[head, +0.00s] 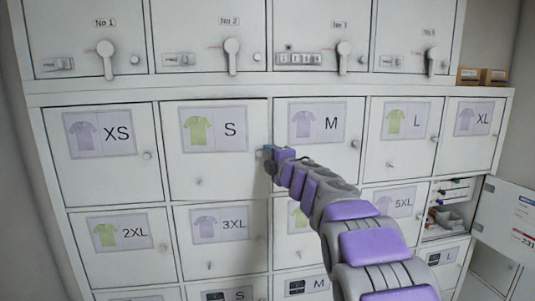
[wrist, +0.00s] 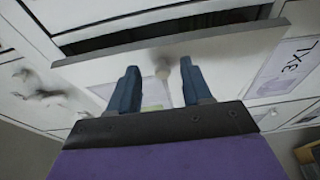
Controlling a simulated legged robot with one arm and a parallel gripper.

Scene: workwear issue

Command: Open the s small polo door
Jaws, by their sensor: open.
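The small polo door (head: 180,182), marked S with a green shirt picture, is in the upper door row of the head view, between XS and M. It looks slightly ajar. My gripper (head: 270,153) is at its right edge and hides the knob there. In the wrist view my gripper (wrist: 159,77) is open, with two blue fingers apart. I cannot tell whether the fingers touch the knob.
Closed doors marked XS (head: 108,181), M (head: 300,160) and 3XL (head: 240,256) surround the S door. Lockers with lever handles (head: 232,57) stand above. At the right, an open compartment (head: 447,232) and its swung-out door (head: 498,222) stick out. Small boxes (head: 469,76) sit top right.

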